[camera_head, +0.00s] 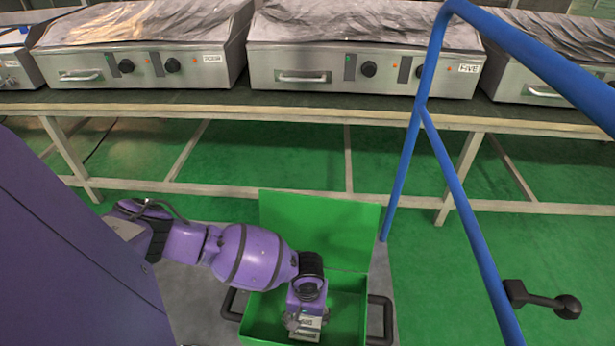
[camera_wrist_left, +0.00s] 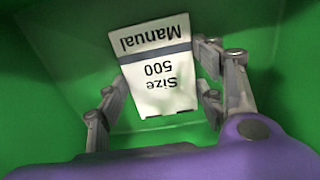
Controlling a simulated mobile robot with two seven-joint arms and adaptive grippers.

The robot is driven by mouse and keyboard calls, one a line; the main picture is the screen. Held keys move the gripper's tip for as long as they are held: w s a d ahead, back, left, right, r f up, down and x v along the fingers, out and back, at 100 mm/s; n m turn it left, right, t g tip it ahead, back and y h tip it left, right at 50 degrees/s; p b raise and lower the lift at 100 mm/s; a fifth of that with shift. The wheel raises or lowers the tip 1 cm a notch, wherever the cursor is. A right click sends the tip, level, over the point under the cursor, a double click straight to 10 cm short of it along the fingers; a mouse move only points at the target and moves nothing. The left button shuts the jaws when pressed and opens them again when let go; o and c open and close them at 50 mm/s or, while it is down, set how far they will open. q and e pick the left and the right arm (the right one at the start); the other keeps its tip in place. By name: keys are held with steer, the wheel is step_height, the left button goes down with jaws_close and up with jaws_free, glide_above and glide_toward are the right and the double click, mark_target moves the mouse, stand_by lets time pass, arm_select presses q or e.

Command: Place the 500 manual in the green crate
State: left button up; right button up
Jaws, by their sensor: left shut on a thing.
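The green crate (camera_head: 335,283) stands open at the bottom middle of the head view, its lid raised at the back. My left gripper (camera_head: 306,322) reaches down into it. In the left wrist view my left gripper (camera_wrist_left: 160,95) is shut on the 500 manual (camera_wrist_left: 157,70), a white booklet with a grey stripe reading "Size 500 Manual". The manual (camera_head: 306,335) also shows small below the gripper in the head view. Green crate walls (camera_wrist_left: 60,75) surround it in the wrist view. I cannot tell whether the manual touches the crate floor. My right gripper is not in view.
A long workbench (camera_head: 330,105) holds several steel griddles, one labelled FIVE (camera_head: 365,70), behind the crate. A blue tubular frame (camera_head: 450,160) rises at the right of the crate. Black handles (camera_head: 380,318) flank the crate. Green floor is open at right.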

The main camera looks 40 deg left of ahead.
mark_target(307, 318)
arm_select(q)
steer(key=o, duration=1.2)
steer(key=shift+f, duration=0.15)
step_height(307, 318, up, 12)
steer(key=p, duration=0.5)
steer(key=shift+r, duration=0.2)
